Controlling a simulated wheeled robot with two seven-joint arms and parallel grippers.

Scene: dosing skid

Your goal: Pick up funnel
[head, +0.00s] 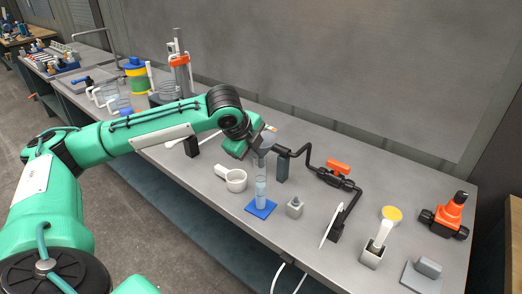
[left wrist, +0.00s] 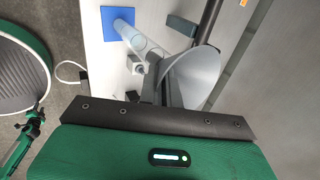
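The grey funnel (head: 264,144) is at the top of the clear measuring cylinder (head: 261,190), which stands on a blue base (head: 260,208). In the left wrist view the funnel (left wrist: 196,76) is large and tilted, close in front of my gripper's dark palm, with its wide mouth towards the right. The clear cylinder (left wrist: 135,40) lines up behind it. My left gripper (head: 255,141) is right at the funnel. Its fingers are mostly hidden, so its grip on the funnel is unclear. My right gripper is not in view.
A black pipe with an orange valve handle (head: 338,167) runs behind. Bench space in front of the cylinder is narrow.

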